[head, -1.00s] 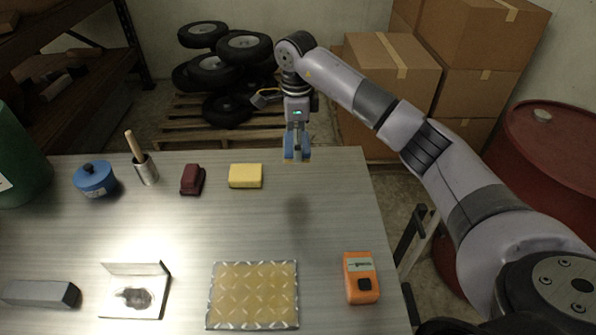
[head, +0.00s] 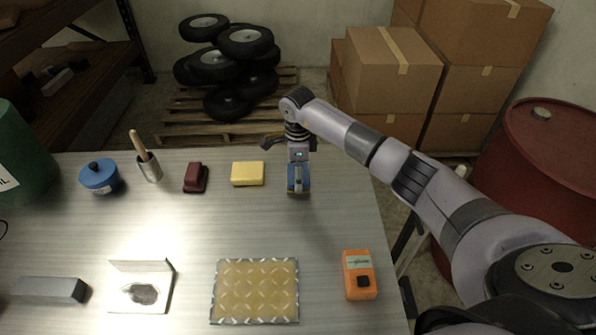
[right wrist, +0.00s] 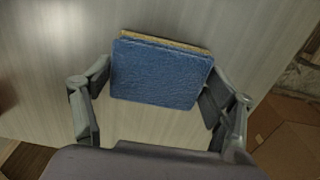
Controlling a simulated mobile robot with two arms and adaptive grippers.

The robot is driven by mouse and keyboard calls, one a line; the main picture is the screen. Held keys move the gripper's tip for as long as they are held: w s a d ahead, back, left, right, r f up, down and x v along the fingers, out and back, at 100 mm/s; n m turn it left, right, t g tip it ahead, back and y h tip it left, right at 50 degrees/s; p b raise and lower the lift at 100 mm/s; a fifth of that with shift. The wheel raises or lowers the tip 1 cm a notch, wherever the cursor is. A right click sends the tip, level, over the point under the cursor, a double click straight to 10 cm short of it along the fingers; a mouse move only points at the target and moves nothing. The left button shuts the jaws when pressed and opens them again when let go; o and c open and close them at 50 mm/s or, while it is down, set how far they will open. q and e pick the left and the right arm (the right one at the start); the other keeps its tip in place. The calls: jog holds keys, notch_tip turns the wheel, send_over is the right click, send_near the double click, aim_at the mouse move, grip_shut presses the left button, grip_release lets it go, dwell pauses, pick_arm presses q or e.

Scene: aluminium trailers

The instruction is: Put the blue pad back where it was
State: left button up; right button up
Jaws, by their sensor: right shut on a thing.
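The blue pad (right wrist: 160,72) is a blue block with a thin yellowish layer along one edge, seen large in the right wrist view. My right gripper (right wrist: 158,85) is shut on it, one finger at each side. In the head view the right gripper (head: 298,184) points down at the far side of the table, right of a yellow sponge (head: 248,174). The pad (head: 292,180) shows only in part there, between the fingers. I cannot tell whether it touches the tabletop. My left gripper is not in view.
A dark red block (head: 195,178), a cup with a brush (head: 150,170) and a blue pot (head: 99,177) stand along the far side. A clear yellow tray (head: 255,291), an orange device (head: 359,275), an open case (head: 141,288) and a grey bar (head: 49,290) lie nearer.

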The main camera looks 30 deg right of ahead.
jog(key=shift+f, duration=0.15)
jog(key=o, duration=1.1)
jog(key=shift+r, duration=0.25)
jog(key=shift+w+r, duration=0.1)
jog(key=shift+r, duration=0.2)
notch_tip(320, 180, up, 11)
jog(key=b, duration=0.3)
jog(key=shift+r, duration=0.15)
